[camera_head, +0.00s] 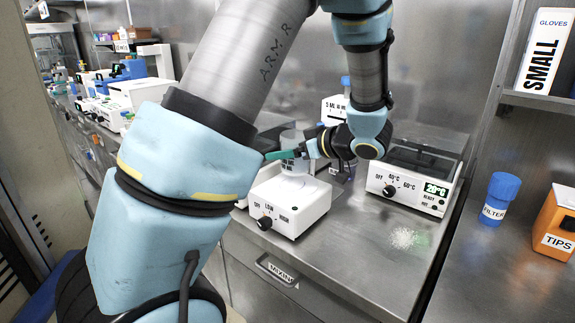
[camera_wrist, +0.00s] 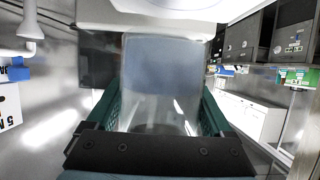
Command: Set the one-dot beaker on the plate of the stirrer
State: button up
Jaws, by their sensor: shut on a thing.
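My gripper (camera_head: 290,154) is shut on a clear glass beaker (camera_head: 293,138), with its green fingers on either side. The beaker is upright above the white stirrer (camera_head: 291,208), which has a front knob marked OFF, LOW and HIGH. The beaker's lower part is close to the stirrer's top plate; I cannot tell if they touch. The fingers partly hide the beaker, and its dot marks cannot be read. In the wrist view the beaker (camera_wrist: 165,70) fills the space between the fingers, and the white stirrer (camera_wrist: 130,14) shows at the top edge, seen upside down.
White powder (camera_head: 404,237) lies on the steel bench in front of the hot plate.

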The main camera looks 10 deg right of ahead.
aim_at(286, 163)
jog(key=shift+f, duration=1.75)
jog(key=o, duration=1.2)
jog(key=shift+f, duration=0.15)
jog(key=shift+o, duration=0.2)
jog(key=v, duration=1.2)
jog(key=shift+b, duration=0.45)
jog(key=shift+w, duration=0.1)
